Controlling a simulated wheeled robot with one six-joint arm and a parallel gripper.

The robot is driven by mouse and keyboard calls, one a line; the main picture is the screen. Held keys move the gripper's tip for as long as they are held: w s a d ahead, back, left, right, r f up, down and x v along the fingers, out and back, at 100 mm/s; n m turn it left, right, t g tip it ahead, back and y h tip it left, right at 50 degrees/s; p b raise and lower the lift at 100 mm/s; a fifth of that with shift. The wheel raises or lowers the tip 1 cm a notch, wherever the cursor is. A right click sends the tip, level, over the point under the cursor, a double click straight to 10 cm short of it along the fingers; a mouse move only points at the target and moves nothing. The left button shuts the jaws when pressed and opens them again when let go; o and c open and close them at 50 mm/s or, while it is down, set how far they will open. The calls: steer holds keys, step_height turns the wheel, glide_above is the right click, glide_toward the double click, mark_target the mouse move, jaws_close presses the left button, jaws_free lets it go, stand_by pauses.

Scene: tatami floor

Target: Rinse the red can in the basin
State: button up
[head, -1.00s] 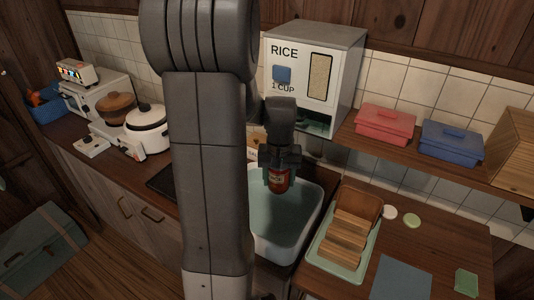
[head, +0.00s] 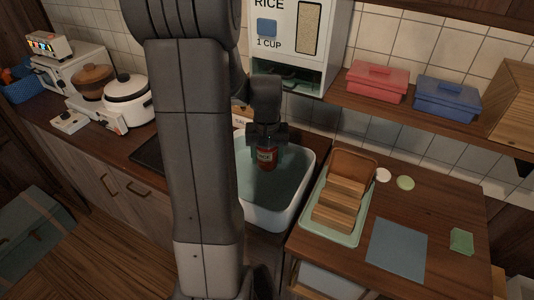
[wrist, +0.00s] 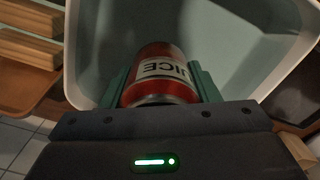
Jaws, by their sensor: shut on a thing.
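The red can (head: 266,158) has a light label and is held upright, pointing down, by my gripper (head: 266,148) over the back part of the basin. In the wrist view the can (wrist: 158,75), lettered "JUICE" in part, sits between the two green fingers of my gripper (wrist: 160,88). The white basin (head: 304,182) has bluish-green water inside, and its rim also shows in the wrist view (wrist: 82,50). The can's lower end is at or just above the water; I cannot tell whether it touches. My arm hides the basin's left side.
A green tray (head: 308,226) with wooden pieces stands right of the basin. A rice dispenser (head: 286,45) and red (head: 377,84) and blue (head: 447,99) boxes are behind. A white pot (head: 128,103) is at left. A blue mat (head: 398,249) lies at right.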

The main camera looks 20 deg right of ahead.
steer(key=shift+f+b, duration=3.15)
steer(key=shift+f, duration=1.4)
steer(key=shift+s+d, duration=0.85)
steer(key=shift+s, duration=0.1)
steer(key=shift+w+a, duration=1.7)
steer(key=shift+w, duration=0.2)
steer(key=shift+s+d, duration=0.1)
steer(key=shift+s+d, duration=1.6)
steer(key=shift+s, duration=0.2)
